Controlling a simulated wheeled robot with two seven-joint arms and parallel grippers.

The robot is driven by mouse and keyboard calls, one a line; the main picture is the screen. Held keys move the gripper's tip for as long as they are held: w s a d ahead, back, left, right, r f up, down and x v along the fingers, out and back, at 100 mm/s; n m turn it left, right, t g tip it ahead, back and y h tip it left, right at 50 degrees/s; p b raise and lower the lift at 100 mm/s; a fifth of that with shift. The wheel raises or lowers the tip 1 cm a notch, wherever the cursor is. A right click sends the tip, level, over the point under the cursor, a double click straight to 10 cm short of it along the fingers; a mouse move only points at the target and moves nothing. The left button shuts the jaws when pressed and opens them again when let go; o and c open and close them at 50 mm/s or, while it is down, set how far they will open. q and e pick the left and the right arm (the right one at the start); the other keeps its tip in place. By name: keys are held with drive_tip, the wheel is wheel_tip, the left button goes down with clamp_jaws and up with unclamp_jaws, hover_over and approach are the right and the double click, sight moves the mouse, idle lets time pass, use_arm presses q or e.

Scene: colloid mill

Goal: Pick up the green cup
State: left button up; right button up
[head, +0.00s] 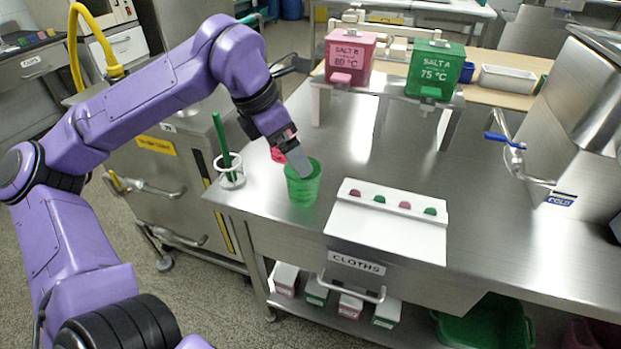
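The green cup (303,187) stands upright on the steel bench near its left front edge. A pink object (280,153), partly hidden, shows just behind the gripper. My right gripper is not in view.
A white panel with pink and green buttons (388,217) lies to the right. Pink (349,56) and green (435,70) dispensers stand behind on a raised shelf. A tap with a blue handle (505,140) is at right.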

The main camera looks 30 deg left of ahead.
use_arm(q)
drive_tip(key=x, duration=0.8)
drive_tip(key=shift+s+f+b, duration=0.25)
drive_tip(key=shift+s+b, duration=0.05)
drive_tip(key=shift+b, duration=0.1)
drive_tip(key=c, duration=1)
drive_tip(key=shift+r, duration=0.2)
drive_tip(key=shift+c, duration=0.2)
drive_tip(key=shift+r, duration=0.6)
wheel_tip(320, 180, up, 2)
drive_tip(key=shift+p, duration=0.3)
drive_tip(key=s+d+r, duration=0.4)
drive_tip(key=s+r, duration=0.5)
drive_tip(key=s, duration=0.4)
drive_tip(key=shift+s+r, duration=0.25)
